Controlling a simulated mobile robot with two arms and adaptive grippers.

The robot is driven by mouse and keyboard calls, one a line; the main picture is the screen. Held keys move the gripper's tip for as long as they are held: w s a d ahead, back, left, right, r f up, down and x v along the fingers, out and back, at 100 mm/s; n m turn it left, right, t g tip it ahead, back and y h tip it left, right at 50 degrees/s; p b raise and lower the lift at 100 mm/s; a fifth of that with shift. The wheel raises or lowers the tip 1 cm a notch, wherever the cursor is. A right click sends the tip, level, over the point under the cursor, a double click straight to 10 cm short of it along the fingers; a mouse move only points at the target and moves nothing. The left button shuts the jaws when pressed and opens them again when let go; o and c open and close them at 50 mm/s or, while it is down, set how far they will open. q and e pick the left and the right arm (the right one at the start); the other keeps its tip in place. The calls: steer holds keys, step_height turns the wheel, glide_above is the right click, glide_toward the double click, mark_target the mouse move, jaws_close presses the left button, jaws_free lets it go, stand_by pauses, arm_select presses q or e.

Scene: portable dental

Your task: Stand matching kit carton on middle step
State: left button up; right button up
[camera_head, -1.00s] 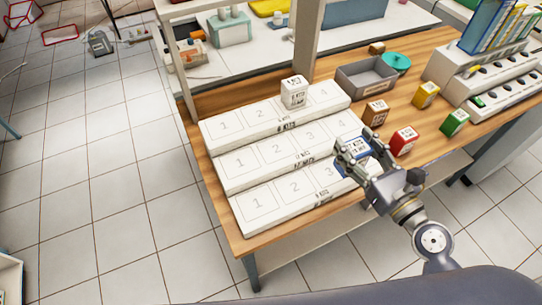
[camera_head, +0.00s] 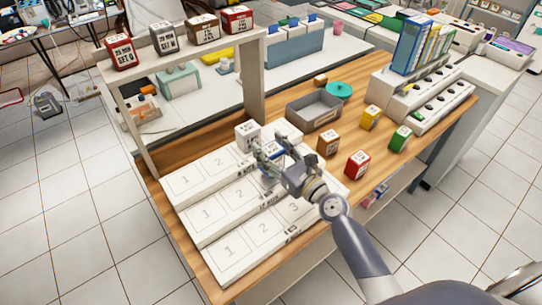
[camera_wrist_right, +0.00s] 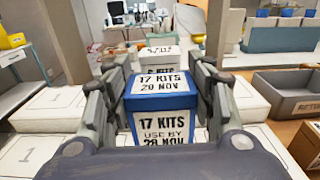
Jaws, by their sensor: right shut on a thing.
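The blue-and-white kit carton (camera_wrist_right: 160,105) reads "17 KITS 28 NOV" and is upright in the right wrist view. My right gripper (camera_head: 268,158) is shut on it, one finger on each side. In the head view the carton (camera_head: 270,177) is mostly hidden by the gripper, around slot 3 of the middle step (camera_head: 220,226). I cannot tell whether its base touches the step. A white carton (camera_head: 247,135) stands on the back step (camera_head: 192,192), just beyond; it also shows in the wrist view (camera_wrist_right: 158,52). My left gripper is not in view.
The front step (camera_head: 255,262) is bare. Right of the steps stand brown (camera_head: 328,142), red (camera_head: 357,165), yellow (camera_head: 371,117) and green (camera_head: 400,138) cartons. A grey tray (camera_head: 313,110) lies behind them. A shelf with several cartons (camera_head: 122,52) rises at the back left.

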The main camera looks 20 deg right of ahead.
steer(key=shift+w+f+b, duration=0.1)
steer(key=shift+f+b, duration=1.1)
steer(key=shift+f, duration=0.55)
steer(key=shift+f, duration=0.15)
steer(key=o, duration=1.1)
